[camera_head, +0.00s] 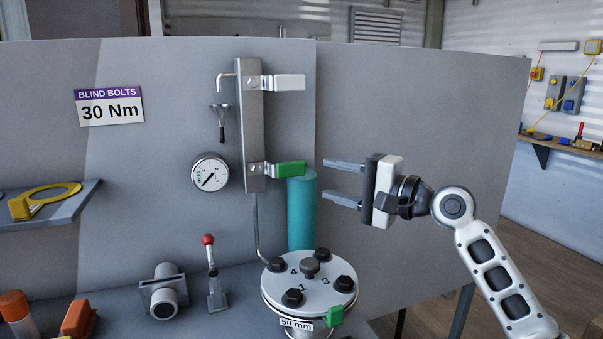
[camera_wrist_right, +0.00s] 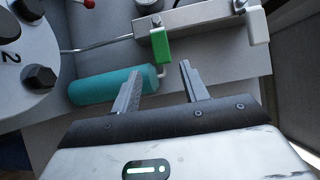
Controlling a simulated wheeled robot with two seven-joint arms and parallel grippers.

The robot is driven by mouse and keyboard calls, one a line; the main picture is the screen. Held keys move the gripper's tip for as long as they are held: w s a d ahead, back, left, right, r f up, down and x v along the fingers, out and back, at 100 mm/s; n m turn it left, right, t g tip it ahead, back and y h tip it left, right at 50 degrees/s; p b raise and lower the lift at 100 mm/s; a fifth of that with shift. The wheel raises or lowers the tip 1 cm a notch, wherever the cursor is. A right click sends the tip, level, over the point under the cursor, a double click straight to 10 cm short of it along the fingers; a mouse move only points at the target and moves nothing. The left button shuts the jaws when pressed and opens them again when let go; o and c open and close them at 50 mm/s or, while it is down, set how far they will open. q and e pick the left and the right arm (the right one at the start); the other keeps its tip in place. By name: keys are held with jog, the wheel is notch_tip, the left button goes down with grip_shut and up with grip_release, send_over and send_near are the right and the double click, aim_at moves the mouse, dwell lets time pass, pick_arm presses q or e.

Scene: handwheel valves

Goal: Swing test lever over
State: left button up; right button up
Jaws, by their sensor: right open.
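A grey upright manifold bar (camera_head: 252,128) on the panel carries two levers. The upper, white lever (camera_head: 287,82) and the lower, green lever (camera_head: 288,169) both point right. In the right wrist view the green lever (camera_wrist_right: 161,46) is just beyond my fingertips and the white lever (camera_wrist_right: 256,26) is at upper right. No label shows which is the test lever. My right gripper (camera_head: 326,179) is open and empty, right of the green lever with a gap between. It also shows in the right wrist view (camera_wrist_right: 160,72). My left gripper is not in view.
A teal cylinder (camera_head: 301,212) stands below the green lever, close to my fingers. A pressure gauge (camera_head: 210,172) is left of the bar. A bolted flange (camera_head: 309,283) and a red-knobbed lever (camera_head: 212,270) stand on the bench. The panel right of my gripper is bare.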

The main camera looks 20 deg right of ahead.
aim_at(294, 170)
jog(key=x, duration=0.8)
jog(key=shift+s+a+r+b, duration=0.1)
jog(key=shift+s+a+b, duration=0.05)
jog(key=shift+a+b, duration=0.15)
jog(key=shift+p, duration=0.45)
jog(key=c, duration=0.8)
